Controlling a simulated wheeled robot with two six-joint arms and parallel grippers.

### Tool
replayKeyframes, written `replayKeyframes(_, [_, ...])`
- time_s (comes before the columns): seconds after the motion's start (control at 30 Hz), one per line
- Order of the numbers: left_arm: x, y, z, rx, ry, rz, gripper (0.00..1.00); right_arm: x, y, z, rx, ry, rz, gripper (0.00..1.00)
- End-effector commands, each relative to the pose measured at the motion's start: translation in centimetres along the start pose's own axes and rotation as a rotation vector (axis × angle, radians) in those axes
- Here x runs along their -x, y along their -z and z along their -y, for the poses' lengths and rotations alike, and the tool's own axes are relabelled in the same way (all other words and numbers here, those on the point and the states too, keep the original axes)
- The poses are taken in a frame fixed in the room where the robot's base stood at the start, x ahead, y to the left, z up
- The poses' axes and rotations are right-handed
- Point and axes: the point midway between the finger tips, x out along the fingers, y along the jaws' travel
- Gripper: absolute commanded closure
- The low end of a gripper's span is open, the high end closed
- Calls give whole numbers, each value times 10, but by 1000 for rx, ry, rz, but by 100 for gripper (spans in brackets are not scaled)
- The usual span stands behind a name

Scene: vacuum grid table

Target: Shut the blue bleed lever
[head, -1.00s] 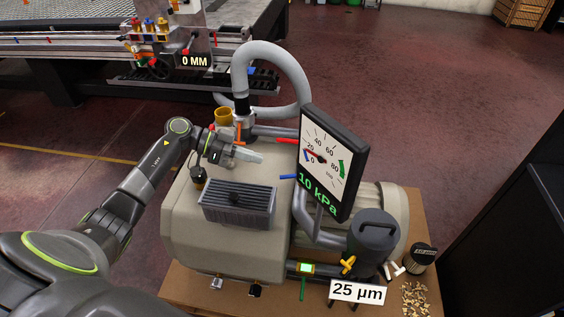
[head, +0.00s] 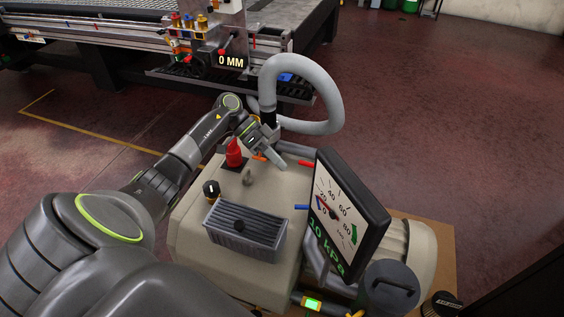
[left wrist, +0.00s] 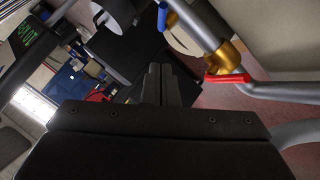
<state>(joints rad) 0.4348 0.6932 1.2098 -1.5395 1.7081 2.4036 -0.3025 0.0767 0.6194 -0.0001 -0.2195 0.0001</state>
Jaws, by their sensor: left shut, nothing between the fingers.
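The blue bleed lever (head: 301,207) sticks out to the left beside the gauge's lower left edge on the pump. It also shows at the top of the left wrist view (left wrist: 163,16), on a grey pipe. My left gripper (head: 277,163) is over the pump's far end, beside the base of the grey hose. It is shut and empty, its fingers (left wrist: 162,82) together in the left wrist view, apart from the blue lever. My right gripper is not in view.
A red lever (head: 305,163) is close to my left fingers, on a brass fitting (left wrist: 226,57) in the left wrist view. The gauge (head: 340,215) reads 10 kPa.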

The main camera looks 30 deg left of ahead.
Motion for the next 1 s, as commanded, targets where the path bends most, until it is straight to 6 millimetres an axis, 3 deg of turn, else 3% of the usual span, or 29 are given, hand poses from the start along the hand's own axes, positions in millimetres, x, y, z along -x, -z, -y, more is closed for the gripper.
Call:
replayKeyframes(0.13, [-34,1,-2,-1,-5,-3,100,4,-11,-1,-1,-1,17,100])
replayKeyframes(0.33, [-75,1,-1,-1,-5,-3,100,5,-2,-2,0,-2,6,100])
replayKeyframes(0.4, [-83,-9,-1,2,-2,-1,100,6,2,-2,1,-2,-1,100])
replayKeyframes(0.63, [-99,-25,0,-1,0,-2,100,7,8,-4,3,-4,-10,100])
replayKeyframes(1.0, [-101,-28,0,-2,0,-2,100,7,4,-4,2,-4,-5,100])
